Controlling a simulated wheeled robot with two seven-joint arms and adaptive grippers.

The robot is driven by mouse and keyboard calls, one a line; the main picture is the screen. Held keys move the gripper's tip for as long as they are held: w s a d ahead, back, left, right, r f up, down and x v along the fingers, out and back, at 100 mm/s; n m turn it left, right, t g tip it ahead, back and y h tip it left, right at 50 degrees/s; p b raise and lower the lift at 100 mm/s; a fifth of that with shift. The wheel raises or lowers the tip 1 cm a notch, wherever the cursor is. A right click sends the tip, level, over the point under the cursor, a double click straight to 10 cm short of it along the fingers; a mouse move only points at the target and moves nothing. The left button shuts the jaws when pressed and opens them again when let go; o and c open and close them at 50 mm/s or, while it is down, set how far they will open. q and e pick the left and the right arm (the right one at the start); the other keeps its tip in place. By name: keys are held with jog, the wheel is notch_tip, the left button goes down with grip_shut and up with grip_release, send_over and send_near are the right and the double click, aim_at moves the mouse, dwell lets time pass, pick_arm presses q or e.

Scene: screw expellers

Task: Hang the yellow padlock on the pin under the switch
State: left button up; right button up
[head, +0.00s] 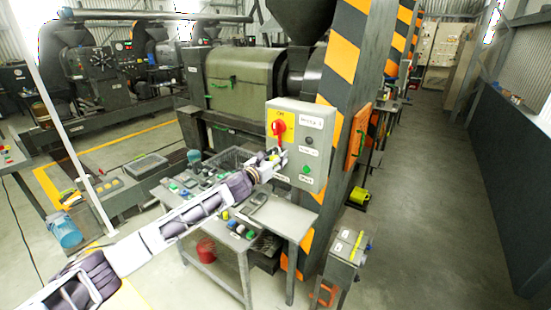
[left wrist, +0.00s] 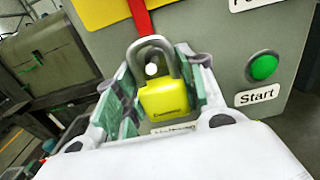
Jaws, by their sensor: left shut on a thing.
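A grey switch box (head: 302,120) is fixed to the striped column, with a red switch (head: 278,126) on a yellow plate. The yellow padlock (left wrist: 168,98) is upright in the left wrist view, its grey shackle (left wrist: 153,43) at the top just below the red switch handle. A small white pin end (left wrist: 151,70) shows inside the shackle loop. I cannot tell whether the shackle is around the pin or only in front of it. My left gripper (head: 272,163) is shut on the padlock body, close to the box's lower left. My right gripper is not in view.
A green Start button (left wrist: 263,67) is right of the padlock. Below the box is a grey table (head: 285,217) with several small parts. A grey stand (head: 343,248) is to the right. The aisle floor (head: 430,200) beyond is clear.

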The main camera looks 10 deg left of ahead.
pick_arm(q)
jog(key=shift+w+a+r, duration=0.1)
jog(key=shift+w+r, duration=0.05)
jog(key=shift+r, duration=0.35)
dwell(0.3)
jog(key=shift+f+b, duration=0.4)
jog(key=shift+f, duration=0.45)
dwell(0.6)
jog(key=o, duration=0.8)
jog(key=shift+o, duration=1)
jog(key=shift+d+f, duration=0.2)
jog(key=shift+d, duration=0.05)
jog(key=shift+o, duration=0.7)
jog(key=shift+w+d+f, duration=0.25)
jog(key=shift+w+f, duration=0.15)
jog(key=shift+w, duration=0.05)
jog(key=shift+a+r, duration=0.1)
jog(key=shift+r, duration=0.05)
jog(key=o, duration=0.7)
jog(key=shift+w, duration=0.1)
jog(key=shift+c, duration=0.2)
